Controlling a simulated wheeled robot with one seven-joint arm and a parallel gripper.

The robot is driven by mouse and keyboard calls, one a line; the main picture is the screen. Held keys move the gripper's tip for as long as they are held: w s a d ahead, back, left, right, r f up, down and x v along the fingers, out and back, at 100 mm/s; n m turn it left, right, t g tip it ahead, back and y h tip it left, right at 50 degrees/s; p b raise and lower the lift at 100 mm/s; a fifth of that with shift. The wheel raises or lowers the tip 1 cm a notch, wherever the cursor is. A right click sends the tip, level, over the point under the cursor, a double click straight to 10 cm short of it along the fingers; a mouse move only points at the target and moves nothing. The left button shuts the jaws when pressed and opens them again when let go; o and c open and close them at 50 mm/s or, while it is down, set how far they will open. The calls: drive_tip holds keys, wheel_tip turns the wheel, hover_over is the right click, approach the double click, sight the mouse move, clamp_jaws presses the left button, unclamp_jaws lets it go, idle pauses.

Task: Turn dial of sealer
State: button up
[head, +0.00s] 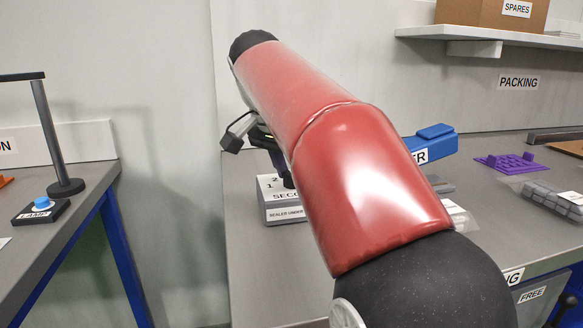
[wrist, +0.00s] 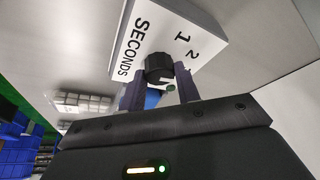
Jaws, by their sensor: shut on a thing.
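The sealer's timer box (head: 285,213) is white and grey, marked SECONDS with 1 and 2. It stands on the packing bench, left of my red arm. In the wrist view the box face (wrist: 198,22) is close, with the black dial (wrist: 159,66) on it. My gripper (wrist: 160,80) has one dark finger on each side of the dial and is shut on it. Where the dial points is unclear. In the head view my gripper (head: 284,172) is partly hidden by my arm, and the dial cannot be made out. A blue sealer part (head: 434,142) shows behind my arm.
The packing bench (head: 250,275) carries a purple rack (head: 505,163) and bagged grey parts (head: 545,198) at right. A shelf (head: 480,35) with a SPARES box (head: 490,12) is above. At left, another bench holds a lamp stand (head: 55,140) and blue button (head: 42,202). My arm hides the bench's middle.

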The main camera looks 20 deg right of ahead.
drive_tip(key=shift+w+m, duration=0.1)
drive_tip(key=shift+m, duration=0.4)
drive_tip(key=shift+g, duration=0.3)
drive_tip(key=o, duration=1)
drive_tip(key=v, duration=0.6)
drive_tip(key=shift+a+r, duration=0.15)
drive_tip(key=shift+a, duration=0.05)
drive_tip(key=shift+a+r, duration=0.25)
drive_tip(key=shift+r, duration=0.4)
